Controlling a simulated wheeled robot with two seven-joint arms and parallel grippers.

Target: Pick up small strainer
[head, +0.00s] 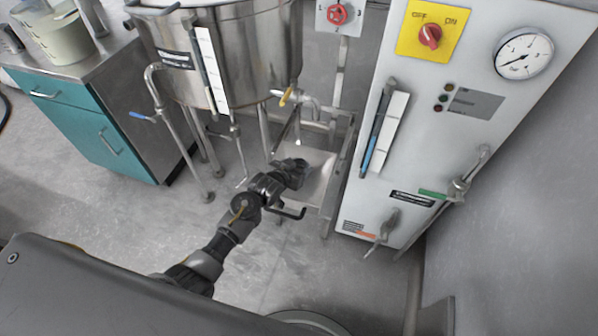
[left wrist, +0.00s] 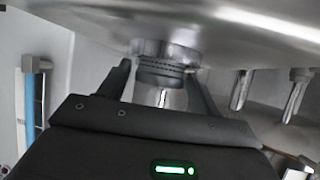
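I cannot make out a small strainer for certain in either view. In the left wrist view, a dark ribbed round piece (left wrist: 160,74) sits under a shiny metal collar (left wrist: 172,48) below a large metal surface; I cannot tell whether it is the strainer. My left gripper (left wrist: 160,82) has its fingers apart, with the ribbed piece between or just beyond the tips; contact is unclear. In the head view my left gripper (head: 292,170) is over a low metal tray (head: 318,185), right of and below the steel tank (head: 250,50). My right gripper is not seen.
A white control cabinet (head: 385,215) with a gauge and red knob stands close on the right. Tank legs and pipes with a yellow-handled valve (head: 287,96) are near my left gripper. A teal-drawer bench (head: 90,130) stands at left. The floor at left is clear.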

